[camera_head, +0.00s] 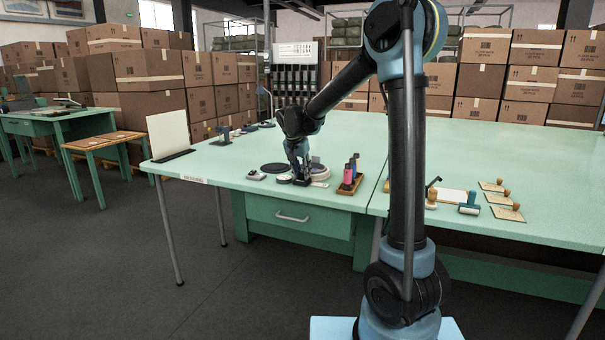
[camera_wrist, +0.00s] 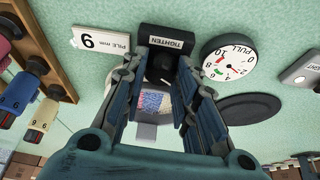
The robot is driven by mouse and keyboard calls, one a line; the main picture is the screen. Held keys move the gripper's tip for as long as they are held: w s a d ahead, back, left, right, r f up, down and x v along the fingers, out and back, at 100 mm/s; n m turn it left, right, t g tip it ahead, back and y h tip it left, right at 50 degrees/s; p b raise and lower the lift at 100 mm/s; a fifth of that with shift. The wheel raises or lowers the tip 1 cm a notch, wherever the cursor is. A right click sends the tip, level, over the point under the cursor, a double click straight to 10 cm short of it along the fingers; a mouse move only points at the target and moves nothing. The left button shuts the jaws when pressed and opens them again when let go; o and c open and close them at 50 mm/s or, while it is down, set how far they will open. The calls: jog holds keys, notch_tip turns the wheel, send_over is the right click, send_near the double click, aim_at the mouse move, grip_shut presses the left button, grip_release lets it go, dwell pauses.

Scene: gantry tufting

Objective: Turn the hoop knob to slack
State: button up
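The black knob (camera_wrist: 161,66) shows in the wrist view between my fingertips, below a black plate lettered TIGHTEN (camera_wrist: 171,42). My gripper (camera_wrist: 163,72) points down at it, with one finger on each side. The fingers stand apart, and I cannot tell whether they touch the knob. A blue and pink patterned patch shows between the fingers. In the head view my gripper (camera_head: 301,180) is low over the green table (camera_head: 225,165) and hides the knob.
A black disc (camera_wrist: 250,106) lies on the right. A wooden rack (camera_head: 349,186) of coloured spools stands close by. Stamps and cards (camera_head: 507,213) are further right. The table's back right is clear.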

jog(key=shift+n, duration=0.3)
jog(key=shift+d+n+y, duration=0.1)
jog(key=shift+n+y, duration=0.45)
jog(key=shift+n, duration=0.75)
jog(key=shift+d+n+y, duration=0.1)
jog(key=shift+n+y, duration=0.45)
jog(key=shift+n, duration=0.75)
jog(key=o, duration=1.1)
jog(key=shift+s, duration=0.1)
jog(key=v, duration=1.2)
jog(key=shift+s+f, duration=0.15)
